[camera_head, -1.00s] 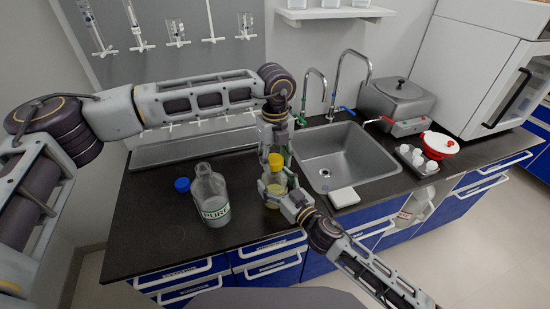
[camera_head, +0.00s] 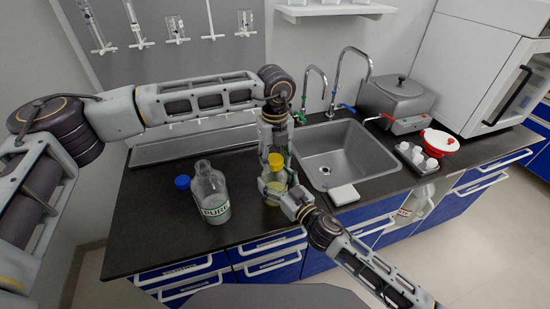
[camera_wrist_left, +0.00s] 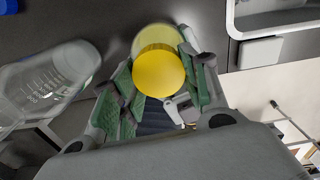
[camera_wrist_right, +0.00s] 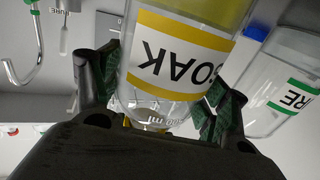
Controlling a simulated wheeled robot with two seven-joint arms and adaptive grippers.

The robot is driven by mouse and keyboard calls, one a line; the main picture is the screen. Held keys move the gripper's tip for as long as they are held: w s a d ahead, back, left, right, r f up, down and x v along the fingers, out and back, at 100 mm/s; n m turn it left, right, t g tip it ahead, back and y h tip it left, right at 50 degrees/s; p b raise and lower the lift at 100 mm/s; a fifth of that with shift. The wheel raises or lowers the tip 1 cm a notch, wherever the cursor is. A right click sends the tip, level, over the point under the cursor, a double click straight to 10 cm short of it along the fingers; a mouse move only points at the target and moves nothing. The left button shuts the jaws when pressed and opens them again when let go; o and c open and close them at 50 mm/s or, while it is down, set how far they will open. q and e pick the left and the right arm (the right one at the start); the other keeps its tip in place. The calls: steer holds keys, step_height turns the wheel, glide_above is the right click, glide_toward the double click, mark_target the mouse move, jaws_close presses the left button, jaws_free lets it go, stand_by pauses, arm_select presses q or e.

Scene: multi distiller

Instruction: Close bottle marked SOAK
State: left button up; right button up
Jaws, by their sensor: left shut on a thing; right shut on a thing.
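The bottle marked SOAK (camera_wrist_right: 180,62) is clear with a yellow-edged label, and the label reads upside down in the right wrist view. In the head view the bottle (camera_head: 273,186) stands at the counter's front, left of the sink. My right gripper (camera_head: 284,199) is shut on its body from the front right; the pads (camera_wrist_right: 160,92) sit on both sides of the glass. The yellow cap (camera_head: 276,160) is at the top of the bottle. My left gripper (camera_head: 274,153) is shut on this cap from above; the left wrist view shows the cap (camera_wrist_left: 159,73) between the green pads. Whether the cap is fully seated is hidden.
A clear PURE bottle (camera_head: 210,195) stands open to the left, with a blue cap (camera_head: 182,182) beside it. The sink (camera_head: 345,155) is to the right, with a white block (camera_head: 344,195) at its front edge.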

arm_select(q)
steer(key=m, duration=0.6)
steer(key=shift+a+m, duration=0.1)
steer(key=shift+m, duration=0.2)
steer(key=m, duration=0.6)
steer(key=shift+a+m, duration=0.15)
steer(key=shift+m, duration=0.15)
steer(key=m, duration=0.6)
steer(key=shift+w+a+m, duration=0.1)
steer(key=shift+w+m, duration=0.1)
steer(key=shift+m, duration=0.2)
steer(key=m, duration=0.6)
steer(key=shift+w+m, duration=0.15)
steer(key=shift+m, duration=0.15)
steer(key=m, duration=0.6)
steer(key=shift+w+m, duration=0.15)
steer(key=shift+m, duration=0.25)
steer(key=m, duration=0.6)
steer(key=shift+d+f, duration=0.1)
steer(key=shift+d, duration=0.1)
steer(key=m, duration=0.6)
steer(key=shift+d, duration=0.1)
steer(key=m, duration=0.6)
steer(key=shift+d, duration=0.1)
